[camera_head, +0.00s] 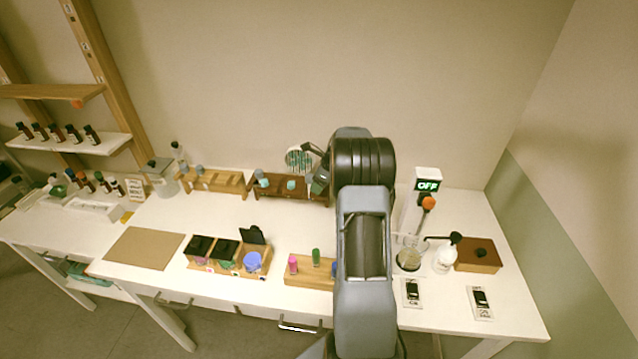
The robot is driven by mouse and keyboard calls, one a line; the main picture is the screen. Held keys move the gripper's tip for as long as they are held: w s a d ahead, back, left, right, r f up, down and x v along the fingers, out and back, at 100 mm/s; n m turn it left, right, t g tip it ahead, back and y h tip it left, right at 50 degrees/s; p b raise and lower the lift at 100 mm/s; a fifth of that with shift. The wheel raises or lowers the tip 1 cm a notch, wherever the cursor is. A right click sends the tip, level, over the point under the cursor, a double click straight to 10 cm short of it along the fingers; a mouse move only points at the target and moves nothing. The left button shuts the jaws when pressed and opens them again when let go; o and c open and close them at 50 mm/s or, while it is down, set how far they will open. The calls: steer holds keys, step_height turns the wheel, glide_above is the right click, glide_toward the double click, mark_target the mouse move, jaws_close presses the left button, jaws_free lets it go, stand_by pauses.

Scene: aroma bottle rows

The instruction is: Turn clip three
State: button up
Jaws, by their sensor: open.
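A wooden block (300,280) near the front edge of the table holds upright coloured pieces: a pink one (293,264), a green one (316,257) and a blue one (334,269) partly hidden by my arm. I cannot tell which thing is clip three. My gripper (312,170) is at the back of the table, beside a round patterned disc (297,158) and above the right end of a dark brown rack (270,187). It is open; its fingertips are small here, and I cannot tell whether they touch anything.
A tan rack (215,181), a box row with black lids (229,250) and a brown mat (144,248) lie left. The middle left table is clear.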

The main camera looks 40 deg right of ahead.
steer(key=shift+w+a+f, duration=0.1)
steer(key=shift+w+f, duration=0.05)
steer(key=shift+f, duration=0.3)
steer(key=shift+c, duration=0.3)
steer(key=c, duration=0.9)
steer(key=shift+o, duration=0.2)
